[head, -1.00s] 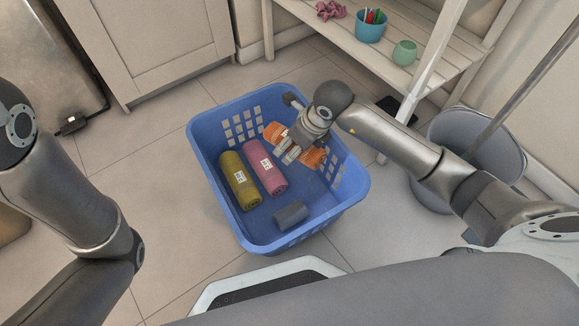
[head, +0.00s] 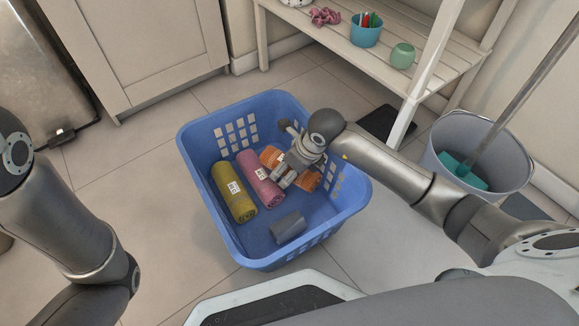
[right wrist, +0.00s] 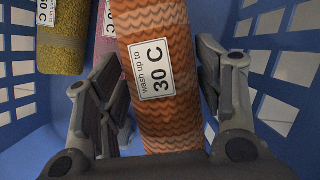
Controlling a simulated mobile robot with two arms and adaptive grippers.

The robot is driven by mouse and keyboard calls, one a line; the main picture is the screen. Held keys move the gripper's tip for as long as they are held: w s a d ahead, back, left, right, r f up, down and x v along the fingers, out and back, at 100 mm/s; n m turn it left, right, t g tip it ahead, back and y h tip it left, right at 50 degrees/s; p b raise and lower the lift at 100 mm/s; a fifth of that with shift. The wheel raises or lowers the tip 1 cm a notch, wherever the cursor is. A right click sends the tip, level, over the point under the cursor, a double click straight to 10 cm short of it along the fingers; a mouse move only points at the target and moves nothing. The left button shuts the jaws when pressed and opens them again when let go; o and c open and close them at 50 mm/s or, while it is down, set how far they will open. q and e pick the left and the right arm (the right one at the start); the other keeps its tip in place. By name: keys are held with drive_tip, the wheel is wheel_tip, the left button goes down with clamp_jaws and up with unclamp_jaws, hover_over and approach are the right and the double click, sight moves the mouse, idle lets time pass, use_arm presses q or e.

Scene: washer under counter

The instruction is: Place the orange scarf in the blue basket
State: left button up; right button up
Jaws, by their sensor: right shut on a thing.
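The orange scarf (head: 308,181) is a rolled knit bundle inside the blue basket (head: 225,258), at its right side beside the pink roll. In the right wrist view the scarf (right wrist: 160,110) shows a white "30 C" label and lies between both fingers. My right gripper (head: 284,180) reaches down into the basket and is shut on the scarf; it also shows in the right wrist view (right wrist: 160,75). The gripper hides the scarf's middle in the head view. I cannot tell whether the scarf touches the basket floor. My left gripper is out of view; only the left arm shows.
A yellow roll (head: 233,192), a pink roll (head: 260,180) and a grey item (head: 288,227) lie in the basket. A bucket with a mop (head: 480,155) stands at right. A slatted bench (head: 375,62) stands behind. Floor left of the basket is clear.

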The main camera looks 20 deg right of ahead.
drive_tip(key=shift+f, duration=0.45)
drive_tip(key=o, duration=1.2)
drive_tip(key=p+v, duration=0.3)
drive_tip(key=v, duration=0.2)
drive_tip(key=p+v, duration=0.3)
drive_tip(key=v, duration=0.3)
drive_tip(key=shift+w+a+r+p, duration=0.2)
drive_tip(key=shift+p, duration=0.15)
drive_tip(key=shift+s+d+r, duration=0.15)
drive_tip(key=shift+r, duration=0.25)
drive_tip(key=shift+s+d+r+p, duration=0.1)
drive_tip(key=shift+s+r+p, duration=0.1)
drive_tip(key=shift+r+p, duration=0.25)
